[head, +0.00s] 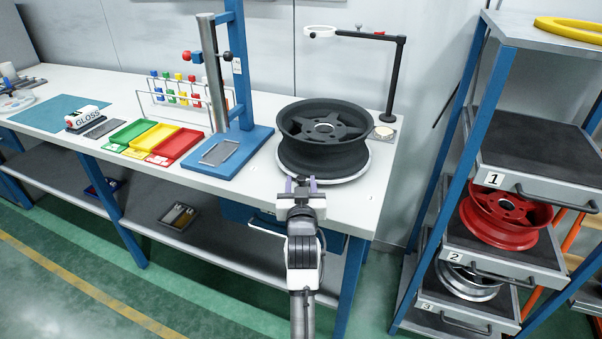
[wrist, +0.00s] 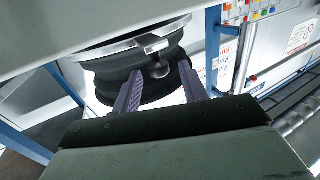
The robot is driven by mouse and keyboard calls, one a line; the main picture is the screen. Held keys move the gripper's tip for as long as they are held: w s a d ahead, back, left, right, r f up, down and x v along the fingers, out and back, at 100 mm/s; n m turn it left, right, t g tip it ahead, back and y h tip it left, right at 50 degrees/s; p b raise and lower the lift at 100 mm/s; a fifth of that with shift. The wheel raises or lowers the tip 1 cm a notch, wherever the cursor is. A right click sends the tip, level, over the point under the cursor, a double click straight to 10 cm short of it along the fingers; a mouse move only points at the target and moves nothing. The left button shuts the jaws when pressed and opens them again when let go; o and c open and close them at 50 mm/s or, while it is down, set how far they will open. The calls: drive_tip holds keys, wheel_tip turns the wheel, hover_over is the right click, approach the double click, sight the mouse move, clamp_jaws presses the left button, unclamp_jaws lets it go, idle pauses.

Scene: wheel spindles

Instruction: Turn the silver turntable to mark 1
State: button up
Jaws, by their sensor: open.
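The silver turntable (head: 345,177) sits on the white bench with a dark wheel (head: 324,125) on top; only its bright rim shows below the wheel. In the wrist view, which looks upside down, the turntable rim (wrist: 108,49) carries a small silver bracket with a round-ended knob (wrist: 160,70). My gripper (head: 302,184) is at the bench's front edge, just in front of the turntable. Its purple fingers are open, and the knob appears between their tips in the wrist view; contact cannot be told. Small marks are on the bench beside the turntable, too small to read.
A blue stand (head: 240,70) with a silver post rises left of the wheel. A black lamp arm (head: 395,80) stands behind right. Coloured trays (head: 155,137) lie further left. A shelf rack with numbered drawers (head: 520,185) stands at the right.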

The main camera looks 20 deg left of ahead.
drive_tip(key=shift+x, duration=1.35)
drive_tip(key=shift+c, duration=0.3)
clamp_jaws()
